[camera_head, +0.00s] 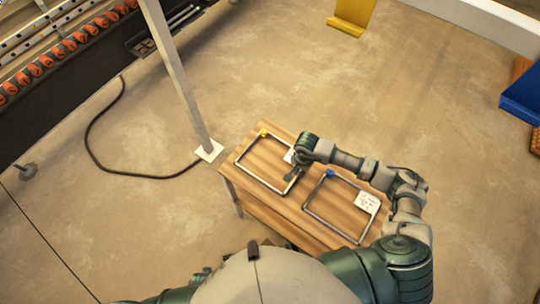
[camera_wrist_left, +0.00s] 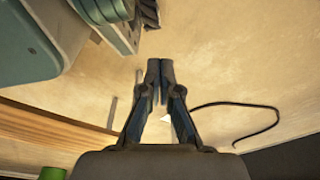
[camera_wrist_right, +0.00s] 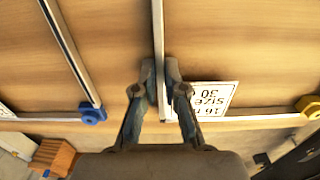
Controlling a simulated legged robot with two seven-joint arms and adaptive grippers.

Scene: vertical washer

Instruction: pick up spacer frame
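Two rectangular metal spacer frames lie on a wooden table. The left spacer frame (camera_head: 262,180) has a yellow corner, and the right one (camera_head: 331,219) has a blue corner. My right gripper (camera_head: 292,173) is at the right-hand side of the yellow-cornered frame. In the right wrist view, the fingers of my right gripper (camera_wrist_right: 160,78) close on both sides of one bar of that frame (camera_wrist_right: 158,30). My left gripper (camera_wrist_left: 159,72) is empty with its fingertips together, away from the frames. It is hidden in the head view.
White labels lie inside the frames; one (camera_head: 367,202) shows clearly. The blue-cornered frame's bar (camera_wrist_right: 70,50) runs close beside my right gripper. A post (camera_head: 180,80) stands behind the table, and a black cable (camera_head: 92,135) lies on the floor. Floor right of the table is clear.

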